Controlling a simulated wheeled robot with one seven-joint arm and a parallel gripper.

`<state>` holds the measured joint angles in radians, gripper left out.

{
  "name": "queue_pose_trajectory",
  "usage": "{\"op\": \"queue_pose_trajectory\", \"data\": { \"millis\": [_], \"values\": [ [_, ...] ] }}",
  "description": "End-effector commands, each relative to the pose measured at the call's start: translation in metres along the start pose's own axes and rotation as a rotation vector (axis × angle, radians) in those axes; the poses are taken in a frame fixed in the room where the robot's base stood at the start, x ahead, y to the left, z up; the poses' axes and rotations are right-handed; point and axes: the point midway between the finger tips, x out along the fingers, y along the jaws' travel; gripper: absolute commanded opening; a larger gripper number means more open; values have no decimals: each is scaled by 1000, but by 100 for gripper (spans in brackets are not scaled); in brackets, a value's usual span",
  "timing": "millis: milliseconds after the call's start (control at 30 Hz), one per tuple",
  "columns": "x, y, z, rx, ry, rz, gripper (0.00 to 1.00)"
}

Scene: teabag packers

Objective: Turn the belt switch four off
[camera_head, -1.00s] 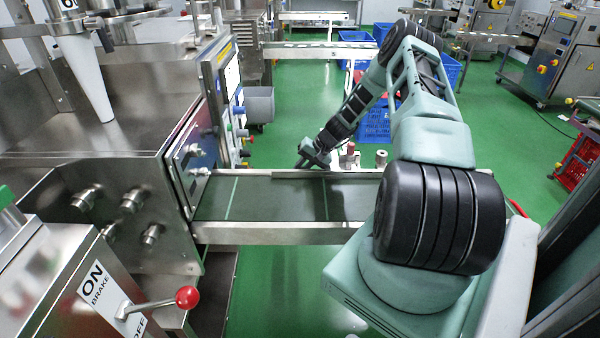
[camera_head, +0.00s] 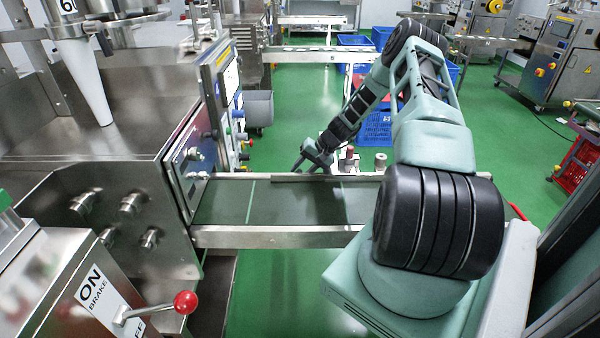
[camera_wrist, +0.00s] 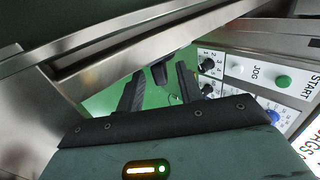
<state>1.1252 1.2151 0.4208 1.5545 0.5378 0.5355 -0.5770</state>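My gripper (camera_wrist: 160,88) shows in the wrist view with its two dark fingers apart and nothing held between them. In the head view its tip (camera_head: 308,165) is just behind the far rail of the conveyor belt (camera_head: 290,205). In the wrist view a small black block-like part (camera_wrist: 160,74) sticks out under the metal rail, beyond and between the fingers. Two black knobs (camera_wrist: 207,66) (camera_wrist: 207,90) with number marks sit on a white control panel (camera_wrist: 250,77), just right of the fingers. No label reading belt switch four is legible, so I cannot tell which control it is.
The white panel also carries a green button (camera_wrist: 283,82) by START, a white button (camera_wrist: 238,69) by JOG and a blue button (camera_wrist: 272,117). A red-tipped ON/BRAKE lever (camera_head: 186,302) is at lower left. Blue crates (camera_head: 375,128) stand behind on the green floor.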

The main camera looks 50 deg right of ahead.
Motion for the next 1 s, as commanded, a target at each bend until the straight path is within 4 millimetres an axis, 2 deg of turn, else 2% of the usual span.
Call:
{"op": "queue_pose_trajectory", "data": {
  "millis": [400, 600, 800, 1000],
  "values": [
    [-97, 1, -1, 0, 5, 2, 36],
    [-136, 0, 0, 1, 4, 1, 36],
    [-156, 0, 0, 1, 1, 0, 36],
    [-160, 1, 0, 1, 0, 0, 36]
  ]
}}
